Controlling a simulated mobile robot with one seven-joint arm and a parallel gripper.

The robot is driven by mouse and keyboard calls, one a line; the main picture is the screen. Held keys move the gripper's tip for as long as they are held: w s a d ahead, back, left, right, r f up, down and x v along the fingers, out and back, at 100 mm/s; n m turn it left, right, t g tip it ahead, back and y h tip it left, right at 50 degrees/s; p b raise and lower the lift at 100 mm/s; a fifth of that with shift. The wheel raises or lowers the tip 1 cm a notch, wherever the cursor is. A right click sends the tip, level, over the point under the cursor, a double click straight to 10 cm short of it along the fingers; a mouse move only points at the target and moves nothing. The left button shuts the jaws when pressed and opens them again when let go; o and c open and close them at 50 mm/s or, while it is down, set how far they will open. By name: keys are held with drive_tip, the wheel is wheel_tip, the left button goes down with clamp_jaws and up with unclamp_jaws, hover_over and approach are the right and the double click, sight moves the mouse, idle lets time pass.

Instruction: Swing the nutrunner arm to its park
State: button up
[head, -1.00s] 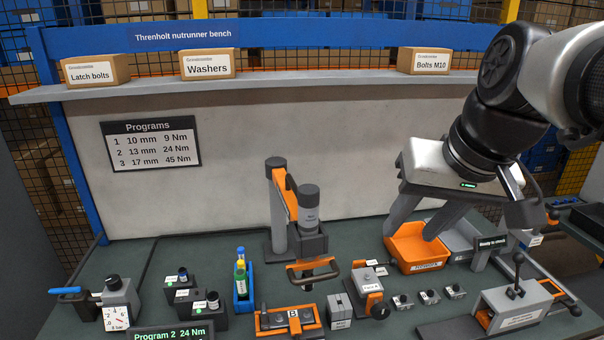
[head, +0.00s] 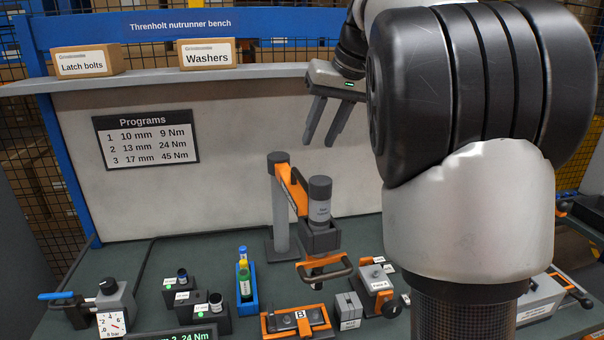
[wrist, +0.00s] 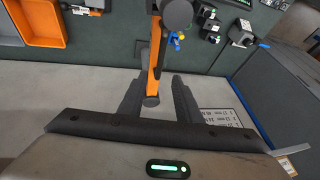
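The nutrunner arm (head: 293,192) is an orange link on a grey post (head: 281,220) in the middle of the bench. Its grey nutrunner (head: 320,205) hangs upright at the link's front end, with a dark handle (head: 324,271) below. In the wrist view the orange link (wrist: 156,65) runs from the post's cap to the nutrunner's round top (wrist: 177,13). My gripper (head: 320,143) is open and empty, fingers pointing down, above the nutrunner arm and apart from it. The gripper fingers also show in the wrist view (wrist: 160,85). I cannot make out a marked park.
A shelf (head: 190,77) with boxes runs above.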

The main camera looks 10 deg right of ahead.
sight(302, 177)
drive_tip(key=x, duration=1.1)
drive_tip(key=shift+w+f+b, duration=0.1)
drive_tip(key=shift+f+b, duration=0.05)
drive_tip(key=shift+b, duration=0.25)
clamp_jaws()
